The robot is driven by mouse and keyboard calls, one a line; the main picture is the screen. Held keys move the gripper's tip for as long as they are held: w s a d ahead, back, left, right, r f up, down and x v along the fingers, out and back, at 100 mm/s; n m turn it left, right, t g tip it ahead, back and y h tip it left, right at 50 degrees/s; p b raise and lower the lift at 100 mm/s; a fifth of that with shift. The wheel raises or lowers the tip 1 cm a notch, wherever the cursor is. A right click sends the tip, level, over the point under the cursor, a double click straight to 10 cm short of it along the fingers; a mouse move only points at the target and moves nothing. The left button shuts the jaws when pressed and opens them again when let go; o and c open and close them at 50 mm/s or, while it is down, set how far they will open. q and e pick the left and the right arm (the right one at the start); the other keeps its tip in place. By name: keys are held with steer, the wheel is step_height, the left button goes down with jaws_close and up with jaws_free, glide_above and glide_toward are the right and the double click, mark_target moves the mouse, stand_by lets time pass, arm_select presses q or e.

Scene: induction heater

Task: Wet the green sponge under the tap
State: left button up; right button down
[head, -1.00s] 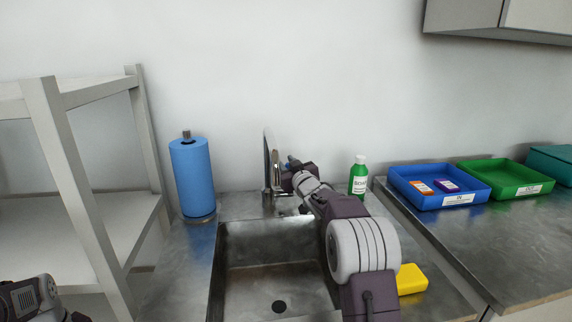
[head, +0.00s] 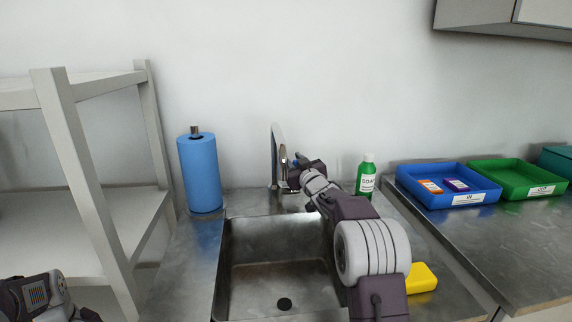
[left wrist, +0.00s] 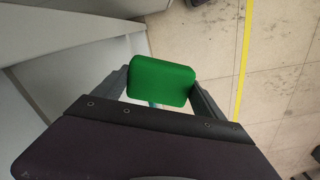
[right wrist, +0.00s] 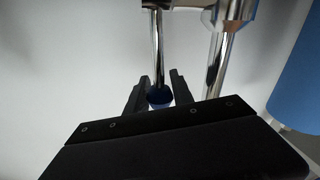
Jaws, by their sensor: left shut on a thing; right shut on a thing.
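The green sponge (left wrist: 160,80) is held between the two fingers of my left gripper (left wrist: 160,88) in the left wrist view, over a tiled floor. In the head view only part of my left arm shows at the bottom left, and the sponge is out of sight. The chrome tap (head: 277,155) stands at the back of the sink (head: 262,242). My right gripper (head: 293,165) is beside the tap. In the right wrist view its fingers (right wrist: 159,92) are closed around a dark blue knob (right wrist: 159,98) at the end of a chrome rod. I see no running water.
A blue roll (head: 199,175) stands left of the sink, beside a white shelf rack (head: 75,150). A green bottle (head: 366,178) and a yellow block (head: 421,278) are right of it. Blue (head: 440,190) and green (head: 515,180) trays lie farther right.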

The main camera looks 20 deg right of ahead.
steer(key=t+b, duration=0.1)
steer(key=b, duration=0.1)
steer(key=s+f+b, duration=0.1)
steer(key=b, duration=0.2)
steer(key=shift+s+a+t+b, duration=0.2)
steer(key=shift+s+t+b, duration=0.1)
steer(key=shift+t, duration=0.1)
steer(key=shift+s+r+n+b, duration=0.2)
steer(key=shift+r+n+b, duration=0.1)
steer(key=shift+r+b, duration=0.15)
steer(key=shift+r+t, duration=0.15)
steer(key=shift+t, duration=0.15)
steer(key=c, duration=1.1)
jaws_free()
steer(key=shift+s, duration=0.1)
steer(key=v, duration=1.1)
steer(key=shift+s, duration=0.4)
steer(key=shift+a, duration=0.1)
